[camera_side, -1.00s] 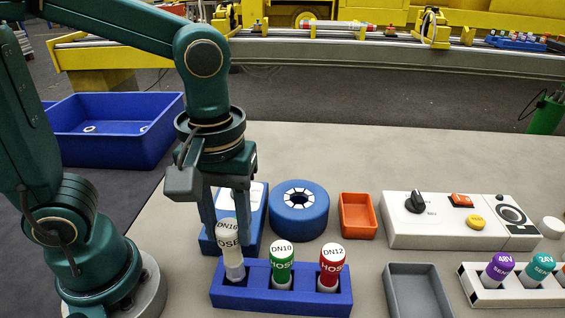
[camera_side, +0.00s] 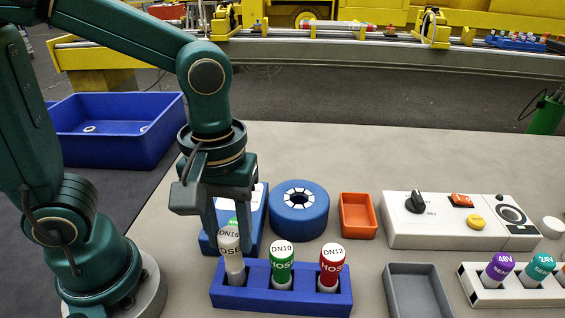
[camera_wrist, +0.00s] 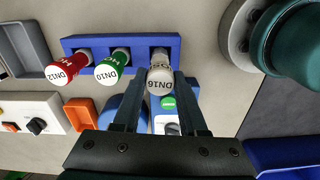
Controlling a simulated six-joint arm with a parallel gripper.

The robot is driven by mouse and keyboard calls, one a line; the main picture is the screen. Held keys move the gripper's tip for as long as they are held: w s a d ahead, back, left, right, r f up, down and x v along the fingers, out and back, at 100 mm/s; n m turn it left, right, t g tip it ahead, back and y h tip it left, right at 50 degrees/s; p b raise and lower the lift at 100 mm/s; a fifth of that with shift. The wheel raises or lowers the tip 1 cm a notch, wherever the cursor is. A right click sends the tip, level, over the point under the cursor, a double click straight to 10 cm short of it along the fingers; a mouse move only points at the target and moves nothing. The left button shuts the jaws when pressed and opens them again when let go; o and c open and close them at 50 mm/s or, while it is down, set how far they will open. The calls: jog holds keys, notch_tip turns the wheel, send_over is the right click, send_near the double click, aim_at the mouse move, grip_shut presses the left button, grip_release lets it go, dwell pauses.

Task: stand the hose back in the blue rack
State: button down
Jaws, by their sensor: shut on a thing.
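The hose (camera_side: 231,262) is a pale upright cylinder with a white cap labelled DN16. My gripper (camera_side: 230,238) is shut on it from above. The blue rack (camera_side: 280,300) stands at the table's front with a row of holes. The hose's lower end is at the rack's left hole in the side view and looks to be in it; how deep it sits I cannot tell. In the wrist view the hose (camera_wrist: 160,78) lies between my fingers, its lower end at the end hole of the rack (camera_wrist: 120,40).
The green DN10 hose (camera_side: 281,266) and red DN12 hose (camera_side: 330,268) stand in the rack's other holes. Behind are a blue device with a white panel (camera_side: 256,192), a blue round part (camera_side: 300,226) and an orange tray (camera_side: 357,222). A grey tray (camera_side: 418,297) lies to the right.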

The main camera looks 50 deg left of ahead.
jog(key=shift+f, duration=0.6)
jog(key=shift+f, duration=0.35)
jog(key=shift+f, duration=0.15)
jog(key=shift+c, duration=1.8)
grip_release()
jog(key=shift+r, duration=3.5)
